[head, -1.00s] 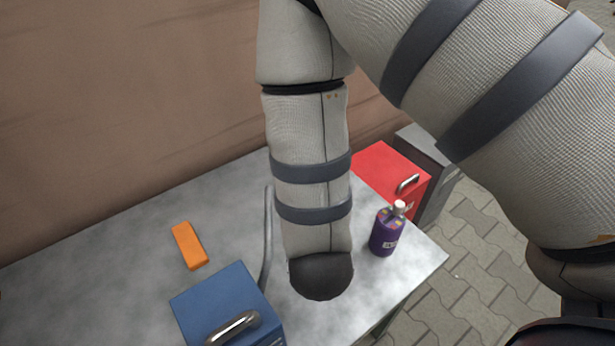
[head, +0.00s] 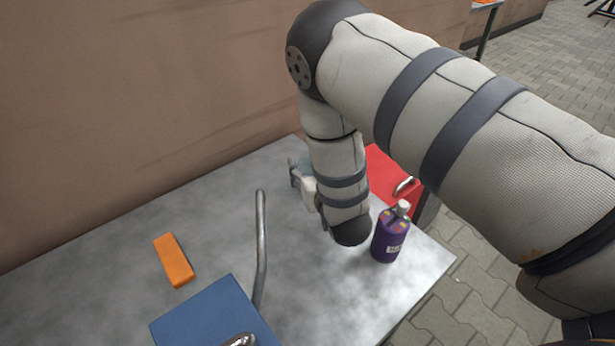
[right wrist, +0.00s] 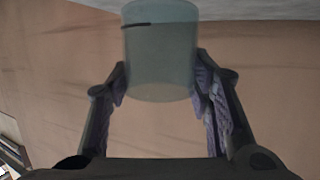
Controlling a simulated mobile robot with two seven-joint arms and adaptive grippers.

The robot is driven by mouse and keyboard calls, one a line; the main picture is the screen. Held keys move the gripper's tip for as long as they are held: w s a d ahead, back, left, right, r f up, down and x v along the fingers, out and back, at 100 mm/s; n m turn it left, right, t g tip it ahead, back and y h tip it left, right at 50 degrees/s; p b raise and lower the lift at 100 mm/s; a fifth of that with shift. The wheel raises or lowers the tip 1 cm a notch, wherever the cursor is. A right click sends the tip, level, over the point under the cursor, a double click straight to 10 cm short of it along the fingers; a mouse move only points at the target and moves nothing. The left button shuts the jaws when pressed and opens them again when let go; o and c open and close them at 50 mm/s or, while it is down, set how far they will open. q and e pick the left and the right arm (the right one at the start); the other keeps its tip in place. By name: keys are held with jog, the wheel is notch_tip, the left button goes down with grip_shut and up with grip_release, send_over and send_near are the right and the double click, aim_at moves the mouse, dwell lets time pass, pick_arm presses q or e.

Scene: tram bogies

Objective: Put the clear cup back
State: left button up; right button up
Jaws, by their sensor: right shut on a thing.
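The clear cup (right wrist: 160,55) is a greenish, see-through cylinder at the top middle of the right wrist view. My right gripper (right wrist: 160,88) has a finger on each side of it and is shut on it. In the head view my right gripper (head: 297,174) shows only in part, at the left side of my forearm, over the far part of the table. The forearm hides most of it, and the cup is hard to make out there. My left gripper is not in view.
The grey table (head: 210,220) holds an orange block (head: 174,260), a blue box (head: 215,318), a bent metal pipe (head: 261,245) and a purple bottle (head: 390,236) near the right edge. A red box (head: 388,172) stands behind the bottle. A brown wall (head: 130,90) runs behind.

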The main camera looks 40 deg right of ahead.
notch_tip(320, 180, down, 2)
jog(key=shift+f, duration=0.1)
jog(key=shift+f, duration=0.15)
jog(key=o, duration=1)
jog(key=shift+o, duration=0.2)
